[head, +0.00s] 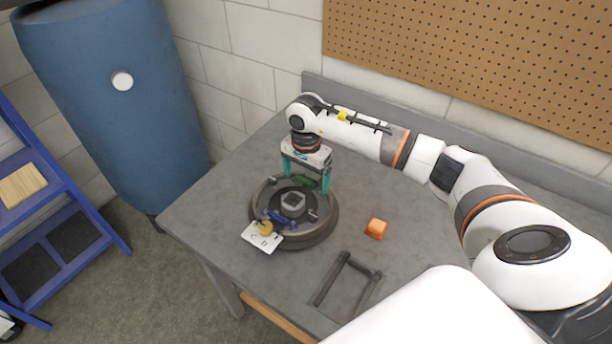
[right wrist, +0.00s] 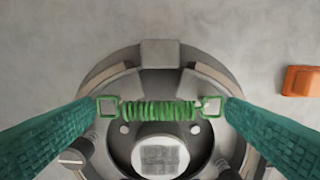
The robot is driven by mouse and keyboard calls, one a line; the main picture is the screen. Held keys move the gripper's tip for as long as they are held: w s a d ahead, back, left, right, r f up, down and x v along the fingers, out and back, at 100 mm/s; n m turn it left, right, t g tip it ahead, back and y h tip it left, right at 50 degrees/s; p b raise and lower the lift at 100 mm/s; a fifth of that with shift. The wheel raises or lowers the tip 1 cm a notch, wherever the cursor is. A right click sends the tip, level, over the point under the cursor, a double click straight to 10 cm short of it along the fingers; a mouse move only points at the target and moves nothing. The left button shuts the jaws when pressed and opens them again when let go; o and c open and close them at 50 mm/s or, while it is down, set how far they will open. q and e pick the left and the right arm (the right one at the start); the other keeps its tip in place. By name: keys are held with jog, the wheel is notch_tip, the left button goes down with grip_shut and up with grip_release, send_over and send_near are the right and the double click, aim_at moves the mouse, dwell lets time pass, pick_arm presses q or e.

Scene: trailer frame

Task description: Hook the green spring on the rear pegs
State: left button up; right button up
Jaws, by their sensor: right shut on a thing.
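The green spring (right wrist: 158,110) lies crosswise between the fingers of my right gripper (right wrist: 160,108) in the right wrist view, with a square loop at each end. The gripper is shut on it by these end loops. In the head view my right gripper (head: 306,182) points down over the back of the round drum (head: 326,228), and the spring (head: 309,182) shows small between its fingers. Dark pegs (right wrist: 84,148) stand on the drum in the right wrist view. I cannot tell which are the rear pegs or whether the spring touches any. My left gripper is not in view.
An orange block (head: 376,228) sits right of the drum. A dark frame (head: 345,282) lies near the front. A white plate (head: 262,238) with a yellow knob and a blue part (head: 280,218) are at the drum's front. The table's left side is clear.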

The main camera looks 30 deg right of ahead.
dwell(0.9)
jog(key=shift+f+b, duration=0.4)
jog(key=shift+b, duration=0.35)
jog(key=shift+s+f, duration=0.15)
jog(key=shift+f, duration=0.1)
